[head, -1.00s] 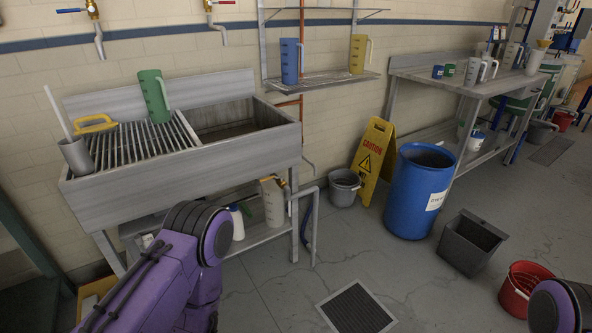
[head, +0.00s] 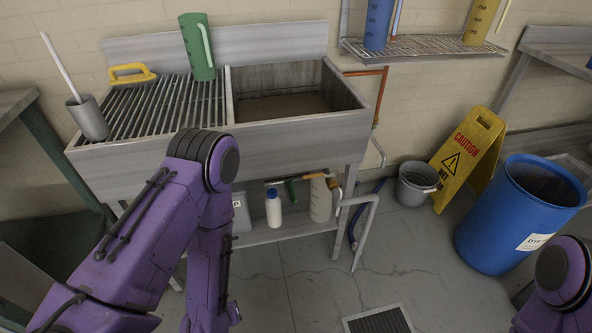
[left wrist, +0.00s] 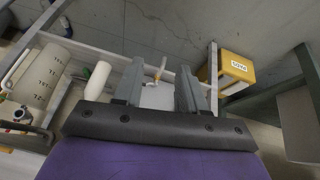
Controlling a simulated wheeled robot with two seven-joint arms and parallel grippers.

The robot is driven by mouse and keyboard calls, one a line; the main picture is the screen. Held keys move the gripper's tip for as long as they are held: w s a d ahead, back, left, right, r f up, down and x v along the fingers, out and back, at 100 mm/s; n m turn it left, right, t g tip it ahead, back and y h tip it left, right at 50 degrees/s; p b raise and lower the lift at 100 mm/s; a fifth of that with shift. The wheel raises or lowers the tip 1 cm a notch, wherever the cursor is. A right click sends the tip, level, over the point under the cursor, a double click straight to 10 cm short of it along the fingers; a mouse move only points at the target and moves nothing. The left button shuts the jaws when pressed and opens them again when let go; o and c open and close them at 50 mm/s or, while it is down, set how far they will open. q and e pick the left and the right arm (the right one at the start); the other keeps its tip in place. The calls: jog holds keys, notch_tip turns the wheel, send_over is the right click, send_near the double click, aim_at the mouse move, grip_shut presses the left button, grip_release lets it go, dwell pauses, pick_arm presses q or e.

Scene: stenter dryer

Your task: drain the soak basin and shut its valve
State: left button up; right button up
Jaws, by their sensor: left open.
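The grey metal soak basin (head: 300,129) is right of a slatted draining rack in the head view. Its inside bottom looks brown; I cannot tell how much liquid it holds. Below its right end, a brass-coloured valve (head: 337,188) with an orange-yellow lever sits by a grey drain pipe (head: 364,225). The lever's exact setting is unclear. My left gripper (left wrist: 158,92) is open and empty in the left wrist view, near the under-sink shelf and apart from the valve. My left arm hides part of the basin front. My right gripper is out of view.
A white bottle (head: 273,208) and a pale jug (head: 320,200) stand on the under-sink shelf. A yellow box (left wrist: 237,68) shows in the left wrist view. A grey bucket (head: 415,184), caution sign (head: 467,158) and blue drum (head: 515,215) stand right of the sink. Floor in front is mostly clear.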

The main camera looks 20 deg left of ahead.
pick_arm(q)
jog(key=w+d+n+t+h+b, duration=0.1)
jog(key=w+d+n+t+b, duration=0.15)
jog(key=w, duration=0.85)
jog(key=n+t+h+b, duration=0.5)
jog(key=n+t+b, duration=0.15)
jog(key=t, duration=0.25)
send_near(310, 177)
jog(key=x, duration=0.8)
jog(key=shift+w+b, duration=0.2)
jog(key=shift+b, duration=0.15)
grip_shut()
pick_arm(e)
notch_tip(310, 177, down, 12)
